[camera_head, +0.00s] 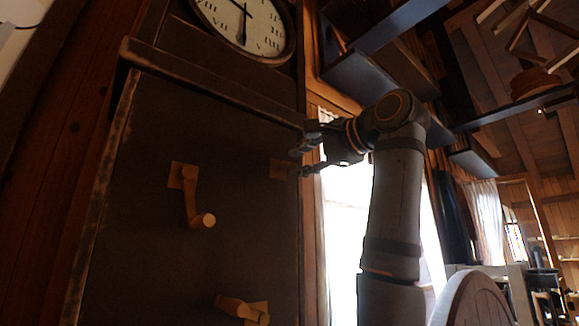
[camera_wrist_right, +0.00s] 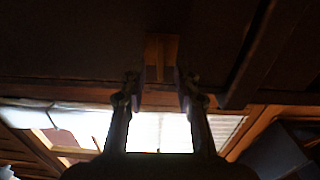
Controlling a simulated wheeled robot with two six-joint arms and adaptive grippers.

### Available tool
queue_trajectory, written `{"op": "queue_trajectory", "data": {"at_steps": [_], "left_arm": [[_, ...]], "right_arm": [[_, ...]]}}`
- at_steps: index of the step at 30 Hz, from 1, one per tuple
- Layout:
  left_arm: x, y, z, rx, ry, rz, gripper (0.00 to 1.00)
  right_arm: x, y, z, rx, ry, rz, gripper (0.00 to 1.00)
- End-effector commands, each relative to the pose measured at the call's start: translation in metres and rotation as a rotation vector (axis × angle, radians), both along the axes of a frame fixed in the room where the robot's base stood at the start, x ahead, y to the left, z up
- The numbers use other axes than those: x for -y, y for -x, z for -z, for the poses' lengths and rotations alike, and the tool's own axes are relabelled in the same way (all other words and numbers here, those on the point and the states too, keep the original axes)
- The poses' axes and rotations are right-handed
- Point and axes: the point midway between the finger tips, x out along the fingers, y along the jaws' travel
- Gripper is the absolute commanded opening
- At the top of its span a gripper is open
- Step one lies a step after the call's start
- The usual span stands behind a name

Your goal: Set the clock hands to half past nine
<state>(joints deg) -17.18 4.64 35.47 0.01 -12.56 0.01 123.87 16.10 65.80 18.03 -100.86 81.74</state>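The clock face (camera_head: 262,22) is at the top of the head view, its upper part cut off. One dark hand points down toward the bottom of the dial, another toward the upper left. Below it, on the dark case front (camera_head: 140,230), are a wooden crank (camera_head: 192,198), a second wooden crank (camera_head: 243,308) lower down, and a small wooden plate (camera_head: 279,168) at the right. My right gripper (camera_head: 304,160) is open beside this plate. In the right wrist view its fingers (camera_wrist_right: 161,88) are apart, with a wooden piece (camera_wrist_right: 161,55) between or just beyond their tips; contact is unclear. My left gripper is not in view.
A bright window (camera_head: 345,225) is behind my right arm. A round-backed wooden piece (camera_head: 472,302) stands at the lower right. A ledge (camera_head: 215,85) juts out between the clock face and the case front.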

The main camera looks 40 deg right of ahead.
Motion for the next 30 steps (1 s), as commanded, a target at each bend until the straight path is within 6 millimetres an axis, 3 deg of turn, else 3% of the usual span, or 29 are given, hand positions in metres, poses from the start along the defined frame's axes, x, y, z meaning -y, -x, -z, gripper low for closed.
{"op": "queue_trajectory", "data": {"at_steps": [3,10,30], "left_arm": [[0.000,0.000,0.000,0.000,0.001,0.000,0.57],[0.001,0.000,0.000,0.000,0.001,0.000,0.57],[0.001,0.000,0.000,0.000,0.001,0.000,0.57]], "right_arm": [[0.003,0.031,-0.001,0.005,0.001,0.001,0.31],[0.006,0.069,0.000,0.002,0.000,0.001,0.31],[0.006,0.075,0.000,0.001,0.000,0.000,0.31]]}}
